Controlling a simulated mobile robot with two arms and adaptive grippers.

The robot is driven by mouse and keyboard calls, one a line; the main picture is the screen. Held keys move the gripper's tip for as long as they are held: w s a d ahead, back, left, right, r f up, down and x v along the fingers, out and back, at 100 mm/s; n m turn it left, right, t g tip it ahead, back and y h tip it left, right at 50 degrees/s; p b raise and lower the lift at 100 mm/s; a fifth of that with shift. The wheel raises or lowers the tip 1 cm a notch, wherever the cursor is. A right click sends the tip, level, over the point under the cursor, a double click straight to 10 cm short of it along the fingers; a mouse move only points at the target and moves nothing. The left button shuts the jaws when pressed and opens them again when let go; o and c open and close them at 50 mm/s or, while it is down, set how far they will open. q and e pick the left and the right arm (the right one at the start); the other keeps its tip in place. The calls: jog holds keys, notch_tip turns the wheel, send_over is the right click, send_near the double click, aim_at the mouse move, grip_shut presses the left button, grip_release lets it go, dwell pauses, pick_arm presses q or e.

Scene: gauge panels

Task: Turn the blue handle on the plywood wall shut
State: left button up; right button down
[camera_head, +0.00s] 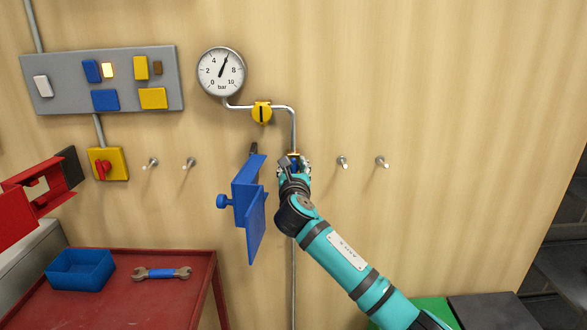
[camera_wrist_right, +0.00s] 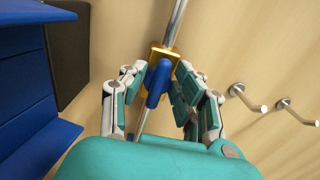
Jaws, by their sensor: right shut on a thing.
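The blue handle (camera_wrist_right: 156,84) sits on a brass valve body (camera_wrist_right: 163,58) on a thin metal pipe against the plywood wall. In the right wrist view the handle lies roughly along the pipe. My right gripper (camera_wrist_right: 159,75) has its fingers on both sides of the handle and is shut on it. In the head view my right gripper (camera_head: 294,165) covers most of the valve; a little blue and yellow shows at its tips. My left gripper is not in view.
A blue open cover (camera_head: 247,205) with a knob stands out from the wall close left of my gripper. Metal pegs (camera_head: 343,161) stick out to the right. A gauge (camera_head: 221,71) reads about 6 bar. A yellow valve (camera_head: 262,112) sits on the pipe above.

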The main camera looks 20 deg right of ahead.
jog(key=shift+m+p, duration=0.3)
jog(key=shift+m, duration=0.3)
jog(key=shift+d+m+p, duration=0.15)
jog(key=shift+m+p, duration=0.3)
jog(key=shift+m, duration=0.75)
jog(key=m, duration=0.4)
jog(key=shift+s+d+f+m, duration=0.1)
jog(key=shift+d+f+m, duration=0.05)
jog(key=shift+m, duration=0.15)
jog(key=m, duration=0.4)
jog(key=shift+d+f+m, duration=0.1)
jog(key=shift+f+m, duration=0.15)
jog(key=shift+m, duration=0.05)
jog(key=m+b, duration=0.1)
jog(key=m, duration=0.4)
jog(key=shift+f, duration=0.2)
